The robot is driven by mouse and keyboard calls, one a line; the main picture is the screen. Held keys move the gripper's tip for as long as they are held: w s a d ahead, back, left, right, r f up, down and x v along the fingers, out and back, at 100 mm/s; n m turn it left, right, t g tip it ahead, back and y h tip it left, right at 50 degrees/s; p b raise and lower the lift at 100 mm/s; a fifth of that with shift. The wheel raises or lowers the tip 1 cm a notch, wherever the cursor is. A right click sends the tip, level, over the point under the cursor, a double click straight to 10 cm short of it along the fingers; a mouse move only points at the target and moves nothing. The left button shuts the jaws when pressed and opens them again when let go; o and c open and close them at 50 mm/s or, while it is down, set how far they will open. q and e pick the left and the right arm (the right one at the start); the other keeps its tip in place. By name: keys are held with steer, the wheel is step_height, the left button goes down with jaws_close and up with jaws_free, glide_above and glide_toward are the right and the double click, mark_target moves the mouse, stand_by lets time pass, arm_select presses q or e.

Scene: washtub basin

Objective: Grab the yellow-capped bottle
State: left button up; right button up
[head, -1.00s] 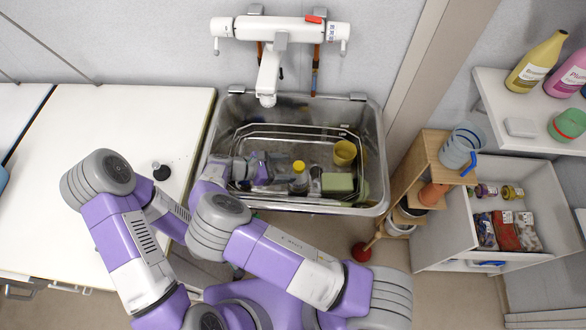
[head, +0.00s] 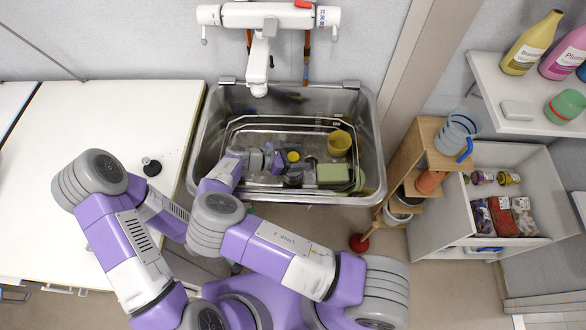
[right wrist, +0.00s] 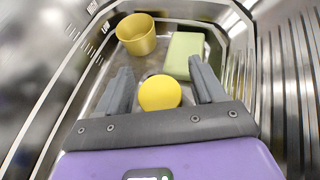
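The yellow-capped bottle (head: 293,157) stands in the sink basin, its round yellow cap facing up. In the right wrist view its cap (right wrist: 160,93) sits between the two grey fingers of my right gripper (right wrist: 162,85). The fingers are apart, one on each side of the cap, with narrow gaps showing. In the head view my right gripper (head: 276,159) reaches in from the left at the bottle. The bottle's body is mostly hidden below the cap and by the gripper. My left arm is bent at the left; its gripper is not visible.
A yellow cup (head: 339,143) and a green block (head: 333,174) lie right of the bottle, inside the wire rack (head: 270,119) in the metal basin (head: 369,120). The white faucet (head: 260,62) hangs over the back. A wooden shelf (head: 420,140) stands close at right.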

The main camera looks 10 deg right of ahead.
jaws_close()
stand_by(0.3)
